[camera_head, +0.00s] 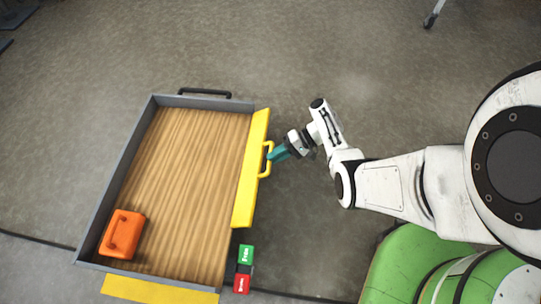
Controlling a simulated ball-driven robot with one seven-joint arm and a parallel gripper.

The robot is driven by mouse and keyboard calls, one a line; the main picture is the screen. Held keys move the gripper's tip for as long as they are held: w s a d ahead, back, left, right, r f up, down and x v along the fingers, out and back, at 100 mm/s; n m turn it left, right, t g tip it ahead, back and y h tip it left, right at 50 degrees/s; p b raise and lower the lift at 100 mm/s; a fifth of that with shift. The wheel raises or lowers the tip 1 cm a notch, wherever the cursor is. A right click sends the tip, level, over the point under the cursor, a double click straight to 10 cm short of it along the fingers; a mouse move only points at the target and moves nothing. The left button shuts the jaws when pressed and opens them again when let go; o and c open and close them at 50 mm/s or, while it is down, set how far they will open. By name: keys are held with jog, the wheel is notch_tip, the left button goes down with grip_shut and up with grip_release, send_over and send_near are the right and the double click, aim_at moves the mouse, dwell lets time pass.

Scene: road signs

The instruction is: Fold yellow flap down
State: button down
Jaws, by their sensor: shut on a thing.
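A yellow flap (247,185) runs along the right side of a wood-floored tray (187,170) with grey walls. A yellow handle (264,172) sticks out from the flap's right side. My gripper (272,155), with teal fingers, reaches in from the right and is shut on the handle near its upper part. The fingertips are small here, and their exact contact is hard to make out. A second yellow flap (158,290) shows along the tray's front edge, partly cut off by the picture's bottom.
An orange case (121,234) with a handle lies in the tray's lower left corner. A green button (246,254) and a red button (242,284) sit beside the tray's lower right. A black handle (205,92) is on the far wall.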

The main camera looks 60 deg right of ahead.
jog(key=shift+s+d+f+b, duration=0.1)
jog(key=shift+s+f+b, duration=0.25)
jog(key=shift+f, duration=0.2)
jog(key=shift+s+d+f+b, duration=0.1)
jog(key=shift+s+f+b, duration=0.2)
jog(key=shift+f, duration=0.2)
jog(key=shift+s+f, duration=0.1)
jog(key=c, duration=1.1)
grip_release()
jog(key=shift+d, duration=0.1)
jog(key=p+v, duration=0.2)
jog(key=v, duration=0.8)
jog(key=shift+s+d+r, duration=0.15)
jog(key=shift+s+r, duration=0.1)
